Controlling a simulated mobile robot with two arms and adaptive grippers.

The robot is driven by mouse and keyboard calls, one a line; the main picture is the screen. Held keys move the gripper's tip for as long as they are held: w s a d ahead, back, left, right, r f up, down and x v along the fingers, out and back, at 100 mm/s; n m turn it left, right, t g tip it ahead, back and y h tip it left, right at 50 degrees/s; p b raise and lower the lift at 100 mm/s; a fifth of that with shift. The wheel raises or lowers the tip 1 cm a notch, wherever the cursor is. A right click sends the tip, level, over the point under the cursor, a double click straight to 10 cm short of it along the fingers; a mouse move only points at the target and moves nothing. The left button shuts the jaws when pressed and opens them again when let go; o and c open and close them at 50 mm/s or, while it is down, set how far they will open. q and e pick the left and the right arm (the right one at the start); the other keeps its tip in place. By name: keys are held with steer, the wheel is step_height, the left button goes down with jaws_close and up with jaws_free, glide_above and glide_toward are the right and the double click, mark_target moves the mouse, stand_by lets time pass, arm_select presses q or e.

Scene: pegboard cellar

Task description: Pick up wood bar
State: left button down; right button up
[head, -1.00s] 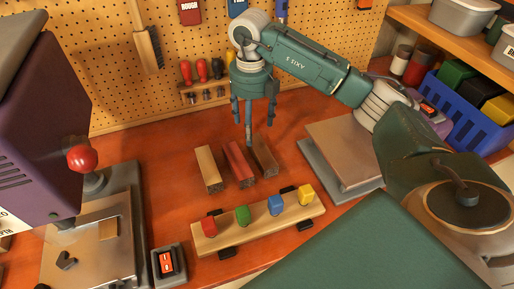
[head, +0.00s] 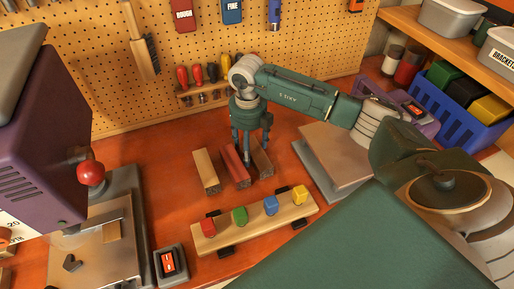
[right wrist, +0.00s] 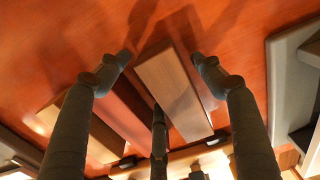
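Three bars lie side by side on the orange-red bench: a pale wood bar (head: 205,172), a red bar (head: 234,167) and a dark brown wood bar (head: 263,161). My right gripper (head: 250,158) points down at the far part of the brown bar, its fingers low and partly hiding the red and brown bars. In the right wrist view the brown bar (right wrist: 172,88) lies between the spread fingertips (right wrist: 160,62), with gaps to the two outer fingers. The gripper is open and holds nothing. My left gripper is not in view.
A wooden rack (head: 255,222) with red, green, blue and yellow blocks stands in front of the bars. A grey metal plate (head: 335,155) lies to the right, a purple machine (head: 50,125) to the left. A pegboard (head: 330,40) stands behind.

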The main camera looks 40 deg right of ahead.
steer(key=c, duration=1)
steer(key=shift+r, duration=0.1)
steer(key=shift+c, duration=0.2)
